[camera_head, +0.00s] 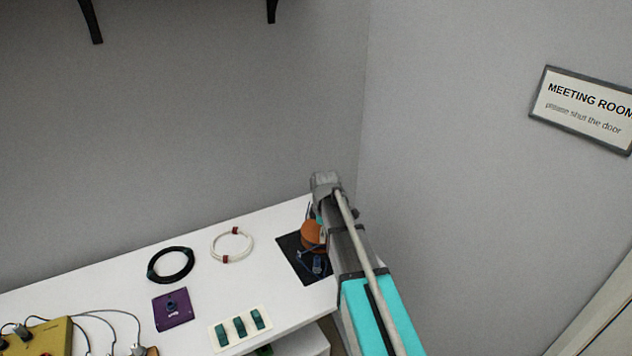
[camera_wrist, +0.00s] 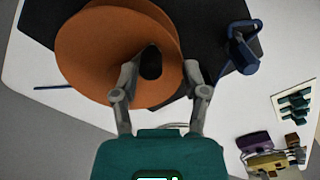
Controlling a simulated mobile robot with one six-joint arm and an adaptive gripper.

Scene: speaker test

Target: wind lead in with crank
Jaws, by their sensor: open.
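An orange reel (camera_head: 312,236) sits on a black base (camera_head: 291,256) at the right end of the white table, partly hidden by my arm. In the wrist view the orange reel (camera_wrist: 95,60) fills the upper left, with a dark knob-like part (camera_wrist: 150,63) in front of it, perhaps the crank handle. My gripper (camera_wrist: 159,72) is open, with one finger on each side of that dark part. I cannot tell whether either finger touches it. A blue fitting (camera_wrist: 240,52) stands on the black base right of the reel. I cannot make out the lead itself.
A black cable coil (camera_head: 171,265), a white cable coil (camera_head: 232,245), a purple plate (camera_head: 172,309) and a panel with green switches (camera_head: 240,329) lie left of the reel. A yellow box (camera_head: 40,340) with cables is at front left. Grey walls stand behind and right.

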